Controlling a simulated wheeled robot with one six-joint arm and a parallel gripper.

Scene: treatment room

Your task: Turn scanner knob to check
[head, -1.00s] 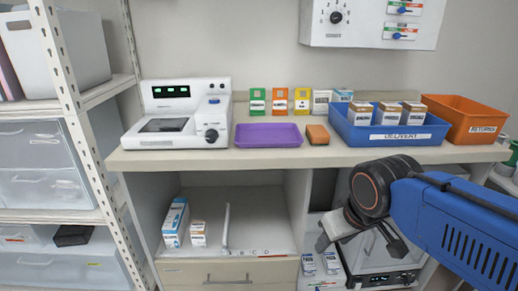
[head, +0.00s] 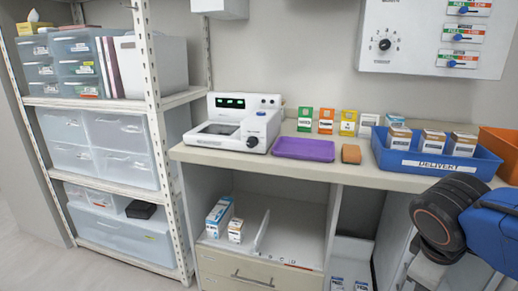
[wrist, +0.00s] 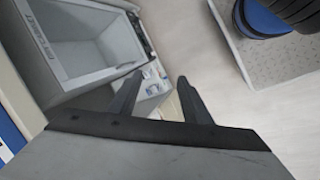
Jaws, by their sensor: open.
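The white scanner (head: 236,122) stands on the left end of the counter in the head view, with a lit display on its back panel. Its dark round knob (head: 252,142) is on the front right face; its pointer setting is too small to read. My gripper (wrist: 152,88) shows in the wrist view with its two dark fingers apart and nothing between them. It points down past the counter front, toward the lower cabinet and floor. In the head view my arm is at the lower right, well away from the scanner, and the fingers are mostly hidden there.
On the counter (head: 345,174), a purple tray (head: 304,149), an orange sponge (head: 351,154) and a blue delivery bin (head: 436,165) with boxes stand right of the scanner. A wall panel (head: 430,38) hangs above. A shelf rack (head: 160,130) is at the left.

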